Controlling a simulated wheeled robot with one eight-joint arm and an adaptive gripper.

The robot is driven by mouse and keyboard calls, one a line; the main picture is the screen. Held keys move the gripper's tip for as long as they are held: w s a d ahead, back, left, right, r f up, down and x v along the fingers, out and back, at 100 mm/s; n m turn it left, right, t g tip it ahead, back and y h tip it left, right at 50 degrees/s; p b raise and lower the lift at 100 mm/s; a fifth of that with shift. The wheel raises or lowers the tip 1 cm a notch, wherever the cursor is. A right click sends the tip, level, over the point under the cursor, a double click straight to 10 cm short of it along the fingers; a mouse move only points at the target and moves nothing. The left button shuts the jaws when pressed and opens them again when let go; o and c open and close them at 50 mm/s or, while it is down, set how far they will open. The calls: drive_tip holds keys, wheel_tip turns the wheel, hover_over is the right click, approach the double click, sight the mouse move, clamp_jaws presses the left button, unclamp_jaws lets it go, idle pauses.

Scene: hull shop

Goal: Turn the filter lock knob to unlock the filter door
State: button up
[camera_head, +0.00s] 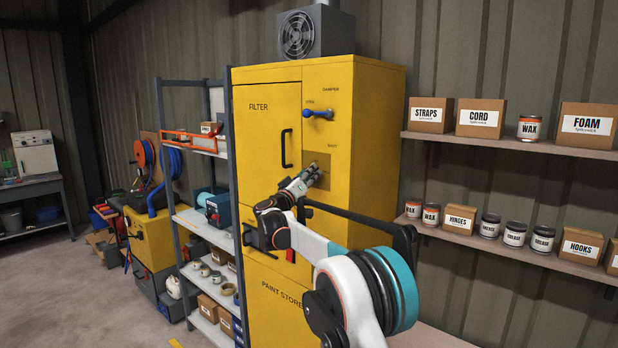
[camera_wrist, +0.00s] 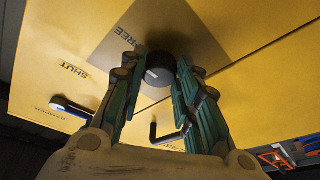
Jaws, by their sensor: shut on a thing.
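The filter lock knob (camera_wrist: 160,65) is round and black with a small white mark, seen in the wrist view on a brownish plate (camera_wrist: 200,45). My gripper (camera_wrist: 161,66) has one finger on each side of the knob and is shut on it. The plate carries the word FREE; SHUT stands on the yellow face to its left. In the head view my gripper (camera_head: 314,172) reaches the cabinet front beside the filter door (camera_head: 262,130) and hides the knob. The door looks flush with the cabinet and has a black handle (camera_head: 287,148).
A blue damper lever (camera_head: 318,114) sits above my gripper, and a fan box (camera_head: 305,33) stands on the cabinet. Wall shelves (camera_head: 500,145) with boxes and tins are at the right. A grey rack (camera_head: 197,220) stands at the left.

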idle(0.3)
drive_tip(key=o, duration=1.1)
drive_tip(key=shift+c, duration=0.2)
drive_tip(key=shift+a, duration=0.1)
drive_tip(key=v, duration=1.1)
drive_tip(key=shift+s+f, duration=0.15)
drive_tip(key=shift+s, duration=0.25)
drive_tip(key=shift+a, duration=0.15)
